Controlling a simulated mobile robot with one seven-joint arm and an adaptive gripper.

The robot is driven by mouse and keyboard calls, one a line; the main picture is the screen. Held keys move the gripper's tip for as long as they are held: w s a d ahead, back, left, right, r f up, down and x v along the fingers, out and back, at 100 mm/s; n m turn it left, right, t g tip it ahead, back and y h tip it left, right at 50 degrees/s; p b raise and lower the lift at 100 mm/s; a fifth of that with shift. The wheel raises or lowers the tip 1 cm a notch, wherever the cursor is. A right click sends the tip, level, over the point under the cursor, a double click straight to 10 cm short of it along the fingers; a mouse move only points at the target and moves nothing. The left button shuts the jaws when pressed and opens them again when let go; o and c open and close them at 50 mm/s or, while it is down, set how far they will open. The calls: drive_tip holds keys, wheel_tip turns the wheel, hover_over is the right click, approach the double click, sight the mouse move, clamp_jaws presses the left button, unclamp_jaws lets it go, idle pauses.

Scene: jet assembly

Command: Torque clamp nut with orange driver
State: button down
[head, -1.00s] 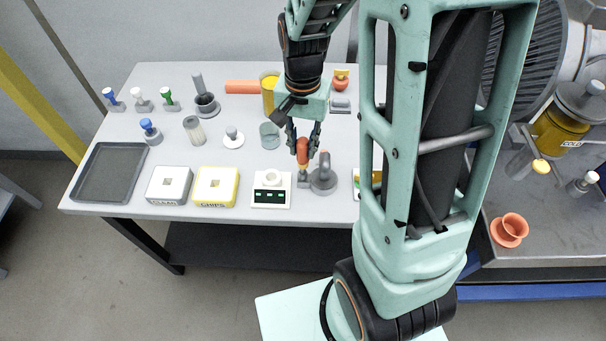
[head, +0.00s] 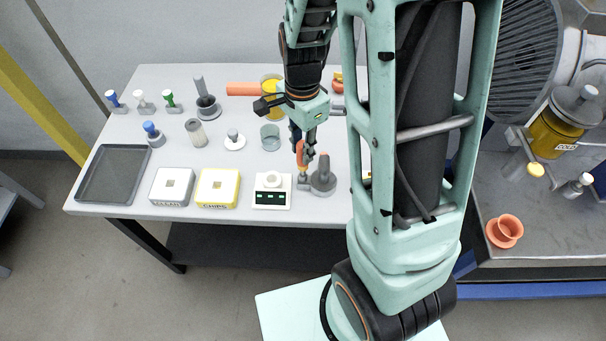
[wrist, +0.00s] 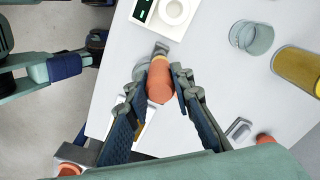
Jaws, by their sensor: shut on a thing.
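My gripper (head: 304,146) is shut on the orange driver (head: 300,154) near the front edge of the table. In the wrist view my gripper (wrist: 160,80) has its fingers on both sides of the driver's orange handle (wrist: 159,88). A grey metal end of the driver shows beyond the handle, close to the white scale. In the head view a dark grey piece with a round base and an upright part (head: 322,182) stands just right of the driver. I cannot make out the clamp nut or whether the driver touches it.
The white scale (head: 271,200) stands left of the driver. Yellow (head: 217,202) and white (head: 170,200) boxes and a grey tray (head: 100,190) are further left. A glass cup (head: 270,138) and a yellow canister stand behind. A metal counter (head: 540,235) is at the right.

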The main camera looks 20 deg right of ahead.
drive_tip(key=shift+m, duration=0.4)
drive_tip(key=shift+r, duration=0.1)
drive_tip(key=shift+r+p, duration=0.55)
drive_tip(key=shift+p, duration=0.05)
drive_tip(key=shift+f+n+b, duration=0.15)
drive_tip(key=shift+n+b, duration=0.3)
drive_tip(key=shift+n, duration=0.65)
drive_tip(key=n+b, duration=0.1)
drive_tip(key=n, duration=0.3)
drive_tip(key=shift+n, duration=0.4)
drive_tip(key=n, duration=0.4)
drive_tip(key=shift+b, duration=0.3)
drive_tip(key=n, duration=0.4)
